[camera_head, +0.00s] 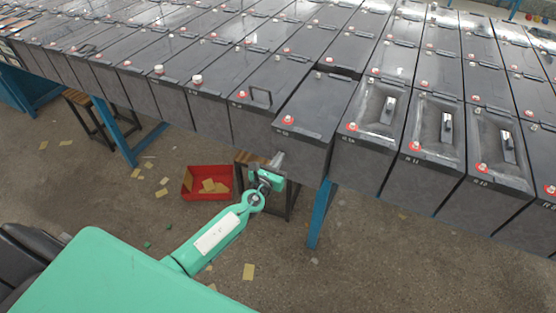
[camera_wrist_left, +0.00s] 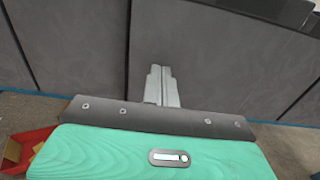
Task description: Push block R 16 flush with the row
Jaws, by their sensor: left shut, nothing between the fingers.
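A dark grey battery block (camera_head: 318,103) sticks out toward me from the row in the head view. Its printed label is too small to read surely, but it is the block that stands proud of its left neighbours. My left gripper (camera_head: 279,158) is shut and empty, with its fingertips at the lower left of that block's front face. In the left wrist view the closed fingers (camera_wrist_left: 162,88) point at a dark block face (camera_wrist_left: 215,55); I cannot tell whether they touch it. My right gripper is not in view.
Other battery blocks (camera_head: 210,78) stand close on both sides, some with recessed tops and handles (camera_head: 434,118). Below are blue table legs (camera_head: 320,212), a wooden stool (camera_head: 245,158) and a red bin (camera_head: 188,184). Yellowish scraps (camera_head: 249,271) lie on the open floor.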

